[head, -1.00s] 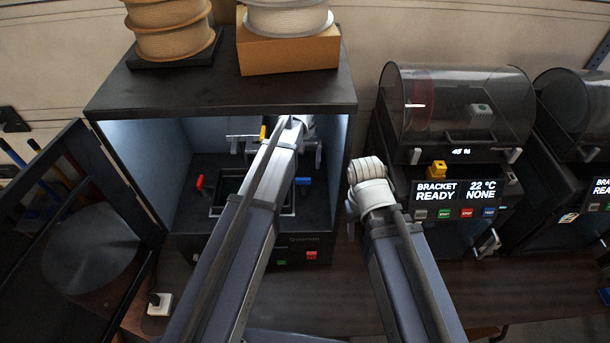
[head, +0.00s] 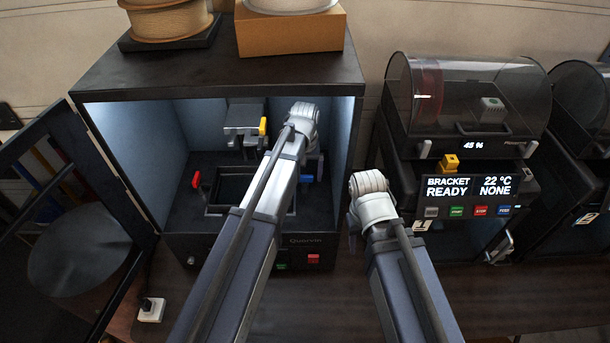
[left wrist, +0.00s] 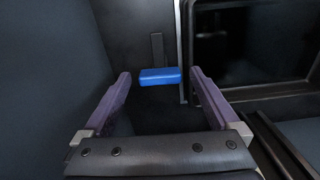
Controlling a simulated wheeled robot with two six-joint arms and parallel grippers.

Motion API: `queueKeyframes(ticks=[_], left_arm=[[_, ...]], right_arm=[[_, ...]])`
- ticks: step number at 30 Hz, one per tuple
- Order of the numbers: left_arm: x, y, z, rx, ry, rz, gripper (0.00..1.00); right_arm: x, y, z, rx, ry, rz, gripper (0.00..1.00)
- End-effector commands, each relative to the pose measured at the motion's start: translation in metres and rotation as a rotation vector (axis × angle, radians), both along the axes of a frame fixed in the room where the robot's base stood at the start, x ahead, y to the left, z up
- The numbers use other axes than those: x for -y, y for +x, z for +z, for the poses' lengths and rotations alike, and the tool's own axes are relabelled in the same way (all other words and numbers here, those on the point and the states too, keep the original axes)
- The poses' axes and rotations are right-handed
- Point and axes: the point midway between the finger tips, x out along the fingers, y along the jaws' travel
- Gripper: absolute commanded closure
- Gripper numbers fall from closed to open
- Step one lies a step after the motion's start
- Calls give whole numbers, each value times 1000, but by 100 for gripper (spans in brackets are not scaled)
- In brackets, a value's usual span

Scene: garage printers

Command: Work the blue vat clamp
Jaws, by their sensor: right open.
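The blue vat clamp (head: 307,179) is at the right side of the resin vat (head: 222,184), inside the open printer cabinet. In the head view my left arm partly hides it. In the left wrist view the blue clamp handle (left wrist: 160,76) lies between the two spread fingertips of my left gripper (left wrist: 160,80), with gaps on both sides. The left gripper is open and not closed on it. A red clamp (head: 196,180) is on the vat's left side. My right gripper (head: 370,188) is outside the cabinet, right of its opening; its fingers are mostly hidden.
The cabinet door (head: 88,200) stands open at left. The build platform (head: 245,122) with a yellow lever (head: 263,126) is above the vat. The cabinet wall (head: 350,140) separates it from a second printer (head: 470,110) at right. A white plug (head: 151,309) sits on the bench.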

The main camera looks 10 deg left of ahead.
Motion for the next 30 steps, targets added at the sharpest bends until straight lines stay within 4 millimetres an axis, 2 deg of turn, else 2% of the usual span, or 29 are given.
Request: queueKeyframes(ticks=[2,22,30], left_arm=[[0,0,0,0,0,0,14],[0,0,0,0,0,0,89],[0,0,0,0,0,-31,91]], right_arm=[[0,0,0,0,0,0,50],[0,0,0,0,0,0,50],[0,0,0,0,0,0,50]])
